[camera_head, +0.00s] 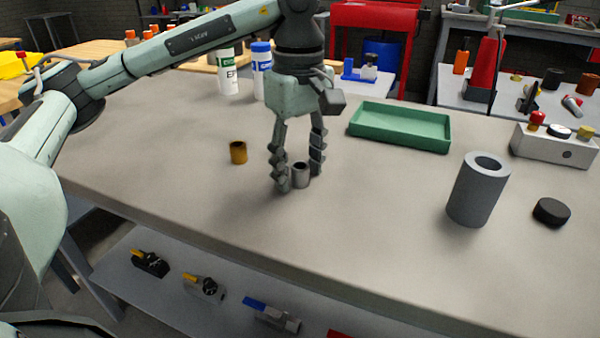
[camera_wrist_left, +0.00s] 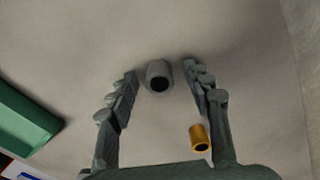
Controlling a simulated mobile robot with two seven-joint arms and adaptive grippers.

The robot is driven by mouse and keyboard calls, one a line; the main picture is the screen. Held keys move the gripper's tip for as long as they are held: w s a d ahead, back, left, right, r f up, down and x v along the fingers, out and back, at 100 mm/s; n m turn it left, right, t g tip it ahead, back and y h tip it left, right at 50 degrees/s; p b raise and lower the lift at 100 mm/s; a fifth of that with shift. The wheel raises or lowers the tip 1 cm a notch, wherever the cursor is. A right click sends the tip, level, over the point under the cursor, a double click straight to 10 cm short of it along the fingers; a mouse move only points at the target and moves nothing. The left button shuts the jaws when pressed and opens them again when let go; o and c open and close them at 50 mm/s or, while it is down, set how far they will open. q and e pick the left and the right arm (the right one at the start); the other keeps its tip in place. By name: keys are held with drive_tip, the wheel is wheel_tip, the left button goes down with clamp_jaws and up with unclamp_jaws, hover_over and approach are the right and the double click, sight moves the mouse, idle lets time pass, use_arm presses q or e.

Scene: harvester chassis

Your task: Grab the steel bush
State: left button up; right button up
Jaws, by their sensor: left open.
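The steel bush (camera_head: 300,174) is a small grey hollow cylinder standing upright on the grey workbench (camera_head: 390,220). My left gripper (camera_head: 299,183) is open and points down over it, with the bush between the fingertips in the head view. In the left wrist view the bush (camera_wrist_left: 159,77) shows just beyond and between the open fingers (camera_wrist_left: 165,80); I cannot tell whether a finger touches it. A brass-coloured bush (camera_head: 238,152) stands to the left of the gripper, and it also shows in the left wrist view (camera_wrist_left: 200,137). My right gripper is in neither view.
A green tray (camera_head: 402,138) lies behind right. A large grey hollow cylinder (camera_head: 478,190), a black disc (camera_head: 552,211) and a white button box (camera_head: 553,146) stand at the right. Two white bottles (camera_head: 229,75) are behind the gripper. The front middle of the bench is clear.

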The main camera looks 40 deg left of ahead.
use_arm(q)
clamp_jaws()
drive_tip(key=shift+r, duration=0.15)
